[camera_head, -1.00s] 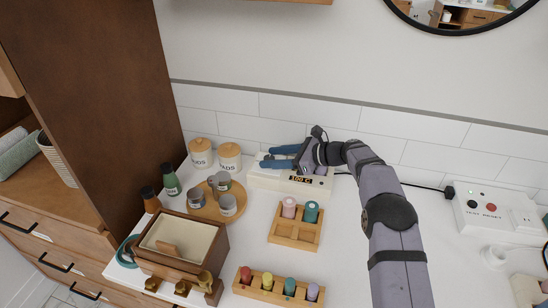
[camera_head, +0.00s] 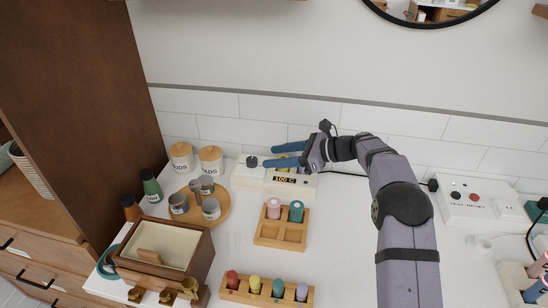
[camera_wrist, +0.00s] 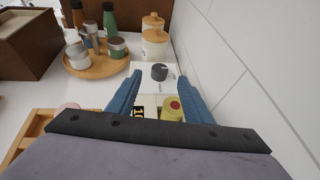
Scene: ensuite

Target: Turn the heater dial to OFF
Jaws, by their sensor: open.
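The heater (camera_head: 240,179) is a long white box against the tiled wall, with a lit display (camera_head: 285,179) that seems to read 100 C. Its dark round dial (camera_head: 251,161) sits on top at the left end. The dial also shows in the wrist view (camera_wrist: 159,72), beyond and between my fingertips, on a pale plate with small marks I cannot read. My gripper (camera_head: 268,157) is open and empty, its blue fingers pointing left over the heater, just right of the dial and apart from it. A yellow item with a red top (camera_wrist: 172,108) stands in the heater between the fingers.
Two white canisters (camera_head: 211,160) and a round wooden tray (camera_head: 221,221) with cups stand left of the heater. A wooden rack (camera_head: 283,241) with pink and teal bottles is in front. A switch box (camera_head: 479,204) is at right. The wall lies close behind the fingers.

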